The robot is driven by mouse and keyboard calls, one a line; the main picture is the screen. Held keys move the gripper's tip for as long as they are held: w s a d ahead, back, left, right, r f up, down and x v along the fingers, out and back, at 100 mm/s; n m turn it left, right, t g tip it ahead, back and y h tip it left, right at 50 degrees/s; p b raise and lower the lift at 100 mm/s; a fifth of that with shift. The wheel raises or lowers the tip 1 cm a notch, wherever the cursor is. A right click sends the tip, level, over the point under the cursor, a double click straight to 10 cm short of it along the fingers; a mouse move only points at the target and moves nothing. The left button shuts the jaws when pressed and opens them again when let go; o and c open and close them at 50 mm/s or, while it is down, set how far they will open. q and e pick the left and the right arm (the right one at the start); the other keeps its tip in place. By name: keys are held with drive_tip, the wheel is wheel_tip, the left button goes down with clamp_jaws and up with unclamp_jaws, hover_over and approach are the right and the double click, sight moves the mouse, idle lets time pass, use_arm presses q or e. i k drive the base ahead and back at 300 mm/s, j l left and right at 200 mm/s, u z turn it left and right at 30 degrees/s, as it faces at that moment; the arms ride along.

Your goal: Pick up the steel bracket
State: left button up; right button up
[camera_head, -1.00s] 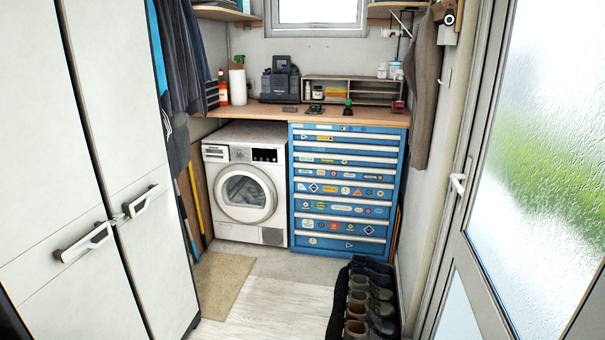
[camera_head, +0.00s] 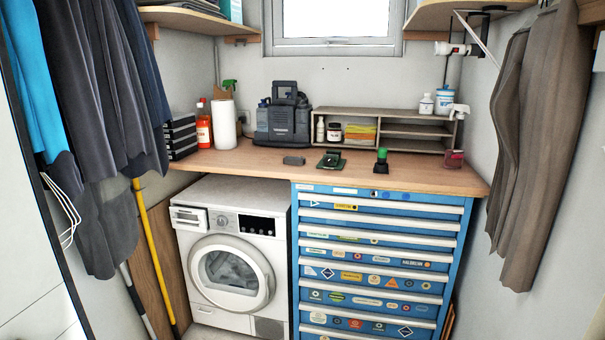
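I cannot make out a steel bracket with certainty. A small grey block-like item (camera_head: 293,160) lies on the wooden worktop (camera_head: 240,166), above the seam between the washer and the tool chest; it is too small to identify. To its right sit a flat dark green item (camera_head: 330,160), a dark item with a green top (camera_head: 381,160) and a small dark red item (camera_head: 454,159). The blue tool chest (camera_head: 467,235) stands below with its drawers shut and stickers on the fronts. Neither of my grippers is in view.
A white washing machine (camera_head: 190,255) stands left of the chest. A grey organiser (camera_head: 415,130), a dark case (camera_head: 283,125), a paper roll (camera_head: 224,124) and bottles occupy the worktop's back. Clothes hang at left and right. The worktop's front strip is mostly clear.

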sight(289, 160)
drive_tip(key=i+j+u, duration=0.15)
drive_tip(key=i+j, duration=0.15)
drive_tip(key=i+j+u, duration=0.2)
drive_tip(key=i, duration=0.3)
drive_tip(key=j, duration=0.05)
